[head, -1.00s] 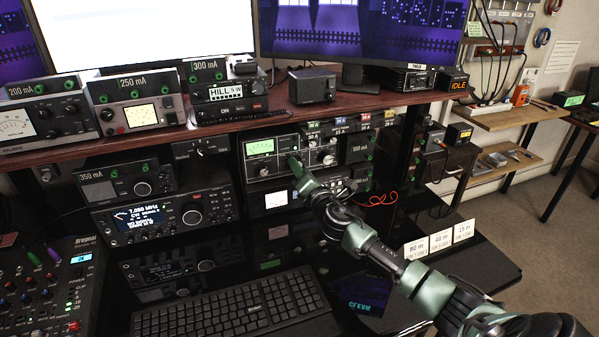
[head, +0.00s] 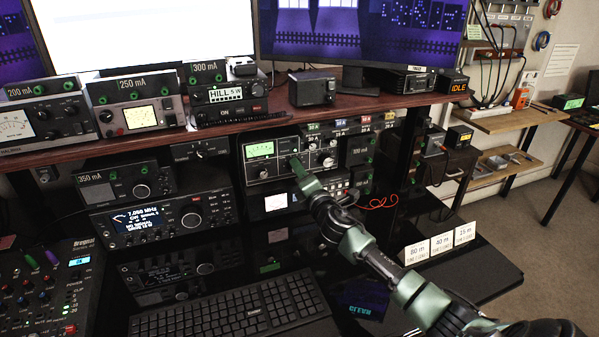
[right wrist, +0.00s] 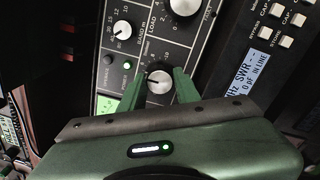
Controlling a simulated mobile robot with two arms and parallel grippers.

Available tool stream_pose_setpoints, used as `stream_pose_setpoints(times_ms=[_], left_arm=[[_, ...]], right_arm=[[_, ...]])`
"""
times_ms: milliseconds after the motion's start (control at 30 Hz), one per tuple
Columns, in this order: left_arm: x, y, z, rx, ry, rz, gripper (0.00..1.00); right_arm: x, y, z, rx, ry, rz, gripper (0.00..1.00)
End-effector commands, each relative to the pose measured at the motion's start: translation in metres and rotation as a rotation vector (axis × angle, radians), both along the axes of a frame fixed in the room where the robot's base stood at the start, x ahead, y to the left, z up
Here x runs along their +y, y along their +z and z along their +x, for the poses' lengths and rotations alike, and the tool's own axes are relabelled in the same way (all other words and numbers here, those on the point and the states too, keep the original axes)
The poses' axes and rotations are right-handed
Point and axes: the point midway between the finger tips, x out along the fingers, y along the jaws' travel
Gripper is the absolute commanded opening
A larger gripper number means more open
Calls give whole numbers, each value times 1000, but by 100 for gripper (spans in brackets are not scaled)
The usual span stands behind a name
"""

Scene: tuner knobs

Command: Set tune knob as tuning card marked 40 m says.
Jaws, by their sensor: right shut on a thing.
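The tuner (head: 258,172) stands under the shelf, with a lit green meter and several knobs. My right gripper (head: 295,163) reaches its front panel. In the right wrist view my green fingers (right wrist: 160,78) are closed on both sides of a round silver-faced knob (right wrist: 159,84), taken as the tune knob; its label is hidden. A larger load knob (right wrist: 184,5) and a band knob (right wrist: 122,29) show beside it. The card marked 40 m (head: 442,244) stands between the 80 m card (head: 417,252) and the 15 m card (head: 465,235); their small print is unreadable. My left gripper is out of view.
A radio (head: 165,217) showing about 7 MHz is left of the tuner. A keyboard (head: 235,309) and a mixer (head: 50,285) lie in front. Meters and boxes line the shelf (head: 225,128) above. A red cable (head: 378,203) lies right of the tuner.

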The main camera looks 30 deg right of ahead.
Motion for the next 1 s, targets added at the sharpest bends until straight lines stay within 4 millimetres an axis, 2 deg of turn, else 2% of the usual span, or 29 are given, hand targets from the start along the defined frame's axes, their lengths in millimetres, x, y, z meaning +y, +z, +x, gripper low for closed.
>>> stream_pose_setpoints(times_ms=[67,100,167,200,567,1000], left_arm=[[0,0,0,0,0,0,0],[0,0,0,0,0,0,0],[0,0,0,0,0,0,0],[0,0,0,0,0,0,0],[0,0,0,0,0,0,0],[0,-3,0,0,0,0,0]], right_arm=[[-1,-1,0,2,-2,-1,0],[-1,-1,0,2,-2,-1,35],[-1,-1,0,2,-2,-1,51],[-1,-1,0,2,-2,-1,54],[1,-2,-5,3,0,-1,54],[14,-5,-70,3,-1,0,54]])
